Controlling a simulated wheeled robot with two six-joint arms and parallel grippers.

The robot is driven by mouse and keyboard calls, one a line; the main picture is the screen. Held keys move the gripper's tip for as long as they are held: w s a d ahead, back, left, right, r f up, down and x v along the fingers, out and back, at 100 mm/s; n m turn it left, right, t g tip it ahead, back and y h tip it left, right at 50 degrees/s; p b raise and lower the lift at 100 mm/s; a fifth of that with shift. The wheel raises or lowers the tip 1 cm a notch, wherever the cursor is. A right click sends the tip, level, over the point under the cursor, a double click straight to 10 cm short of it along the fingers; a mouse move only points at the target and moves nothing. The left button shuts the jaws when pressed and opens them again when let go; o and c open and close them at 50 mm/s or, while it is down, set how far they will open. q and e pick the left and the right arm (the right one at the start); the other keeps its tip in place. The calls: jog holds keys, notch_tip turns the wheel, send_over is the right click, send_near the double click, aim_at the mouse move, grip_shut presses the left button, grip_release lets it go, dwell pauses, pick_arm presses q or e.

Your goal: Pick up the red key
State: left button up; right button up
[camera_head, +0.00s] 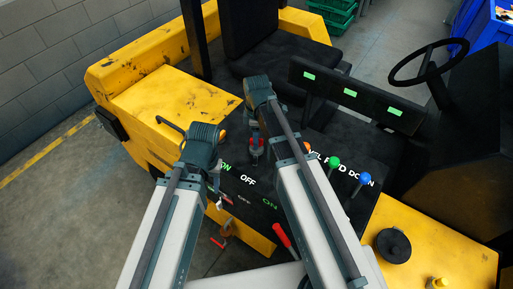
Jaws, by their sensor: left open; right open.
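A small red part, which may be the red key (257,142), shows on the black control panel (300,190) above the OFF label. My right gripper (256,151) is open and reaches down right at this red part; its fingers partly hide it, and I cannot tell if they touch it. My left gripper (216,188) is open and empty near the panel's left edge. Another small red and white part (227,199) shows just below it, too small to identify.
Orange (307,147), green (333,162) and blue (364,178) knobs stand on the panel's right side. A red-handled lever (283,235) sticks up at the front. A seat (285,62), a steering wheel (429,62) and a yellow vehicle body (180,105) surround the panel.

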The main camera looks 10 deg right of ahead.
jog(key=shift+f+b, duration=0.3)
jog(key=shift+f, duration=0.45)
pick_arm(q)
jog(key=shift+f, duration=0.65)
pick_arm(e)
jog(key=shift+r, duration=0.1)
grip_shut()
pick_arm(q)
jog(key=shift+r, duration=0.1)
pick_arm(e)
jog(key=shift+r, duration=0.1)
